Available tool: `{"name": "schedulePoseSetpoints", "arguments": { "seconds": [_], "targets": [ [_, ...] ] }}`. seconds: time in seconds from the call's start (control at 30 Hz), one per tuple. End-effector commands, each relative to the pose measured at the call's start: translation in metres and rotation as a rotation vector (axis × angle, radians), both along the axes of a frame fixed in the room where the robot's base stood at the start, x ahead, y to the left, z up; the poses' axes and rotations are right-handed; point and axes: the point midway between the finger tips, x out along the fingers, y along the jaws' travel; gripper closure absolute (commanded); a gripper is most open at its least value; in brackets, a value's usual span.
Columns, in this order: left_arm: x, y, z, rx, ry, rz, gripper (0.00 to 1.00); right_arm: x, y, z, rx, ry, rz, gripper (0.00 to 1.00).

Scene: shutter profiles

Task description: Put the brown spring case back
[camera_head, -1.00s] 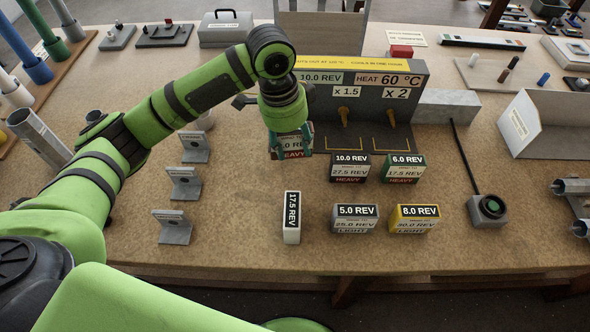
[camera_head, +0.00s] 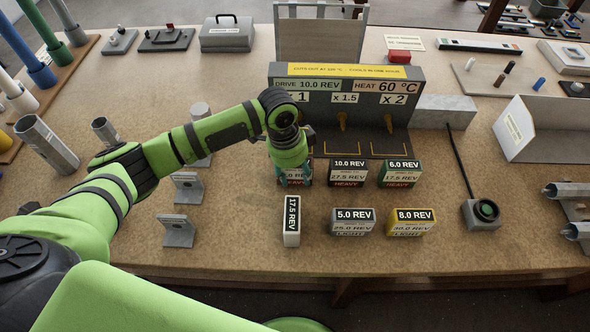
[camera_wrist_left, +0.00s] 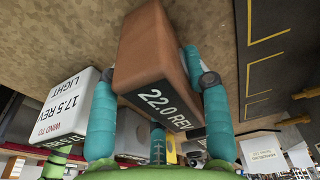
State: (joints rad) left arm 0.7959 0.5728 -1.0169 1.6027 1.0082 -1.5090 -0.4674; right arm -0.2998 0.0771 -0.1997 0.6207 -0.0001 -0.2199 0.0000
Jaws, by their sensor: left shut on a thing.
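The brown spring case (camera_wrist_left: 155,52), marked 22.0 REV in the left wrist view, is between the fingers of my left gripper (camera_wrist_left: 160,112), which is shut on it. In the head view the brown case (camera_head: 294,178) shows only its label end below my left gripper (camera_head: 289,172). It is left of the black 10.0 REV case (camera_head: 348,173), in line with that case and the green 6.0 REV case (camera_head: 399,173). It looks low at the bench top; I cannot tell whether it touches. My right gripper is not in view.
In front stand the white 17.5 REV case (camera_head: 291,222), the grey 5.0 REV case (camera_head: 352,222) and the yellow 8.0 REV case (camera_head: 411,222). The grey drive unit (camera_head: 420,84) stands behind. Small grey brackets (camera_head: 177,230) are at left. Bench between front cases and switch box is clear.

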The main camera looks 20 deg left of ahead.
Motion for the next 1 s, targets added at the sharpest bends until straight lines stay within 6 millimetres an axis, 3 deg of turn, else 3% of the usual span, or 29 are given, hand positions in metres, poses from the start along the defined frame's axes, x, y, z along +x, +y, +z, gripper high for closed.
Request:
{"name": "schedulePoseSetpoints", "arguments": {
  "seconds": [0.27, 0.3, 0.37, 0.77, 1.0],
  "targets": [
    [0.0, -0.001, -0.002, -0.002, -0.002, 0.0, 1.0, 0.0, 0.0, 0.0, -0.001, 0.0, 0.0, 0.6],
    [0.0, 0.0, -0.003, -0.001, 0.001, 0.0, 0.48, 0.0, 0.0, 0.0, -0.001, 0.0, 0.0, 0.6],
    [0.0, 0.0, -0.003, -0.001, 0.0, -0.001, 0.29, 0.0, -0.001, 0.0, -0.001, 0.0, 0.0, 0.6],
    [0.0, 0.0, 0.001, -0.001, -0.001, 0.0, 0.29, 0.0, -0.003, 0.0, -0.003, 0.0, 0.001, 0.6],
    [0.0, 0.005, 0.038, -0.003, -0.005, 0.001, 0.29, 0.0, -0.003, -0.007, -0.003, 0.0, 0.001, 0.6]
  ]
}}
